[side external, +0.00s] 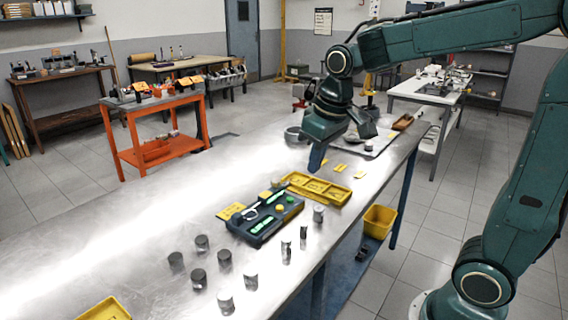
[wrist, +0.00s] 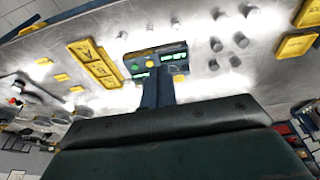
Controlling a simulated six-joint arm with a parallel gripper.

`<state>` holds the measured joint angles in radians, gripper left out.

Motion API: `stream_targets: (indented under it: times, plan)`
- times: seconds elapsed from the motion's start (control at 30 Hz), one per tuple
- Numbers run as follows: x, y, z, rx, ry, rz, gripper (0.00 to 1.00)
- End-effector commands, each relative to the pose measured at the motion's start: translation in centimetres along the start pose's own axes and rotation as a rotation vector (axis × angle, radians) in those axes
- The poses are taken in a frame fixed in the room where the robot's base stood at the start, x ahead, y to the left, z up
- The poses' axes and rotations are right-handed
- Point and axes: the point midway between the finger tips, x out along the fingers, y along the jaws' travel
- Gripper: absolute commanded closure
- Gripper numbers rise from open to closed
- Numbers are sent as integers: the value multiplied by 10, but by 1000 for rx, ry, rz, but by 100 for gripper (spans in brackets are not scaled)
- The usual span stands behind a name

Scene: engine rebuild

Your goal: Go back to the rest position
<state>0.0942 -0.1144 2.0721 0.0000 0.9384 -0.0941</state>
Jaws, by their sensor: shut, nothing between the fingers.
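My gripper (side external: 317,160) hangs above the far half of the metal bench, fingers pointing down, over the area behind the yellow tray. In the wrist view its blue fingers (wrist: 157,88) are together, with nothing visible between them. It is clear of the parts on the bench as far as I can tell. My arm reaches in from the right in the side view.
A yellow compartment tray (side external: 318,189) and a dark fixture (side external: 265,217) with green strips and a yellow knob lie on the bench (side external: 120,240). Several grey cylindrical parts (side external: 198,278) stand nearer. A yellow bin (side external: 379,221) sits below. The air above is open.

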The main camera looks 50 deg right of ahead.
Motion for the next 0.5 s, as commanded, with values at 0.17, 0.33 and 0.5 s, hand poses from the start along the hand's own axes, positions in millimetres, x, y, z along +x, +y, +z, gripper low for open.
stream_targets:
  times: [0.17, 0.33, 0.5]
  plan:
    - [-21, -10, 33, -1, 57, -1, 100]
    - [-34, -17, 64, 0, 107, -4, 100]
    - [-41, -23, 95, 1, 158, -9, 100]
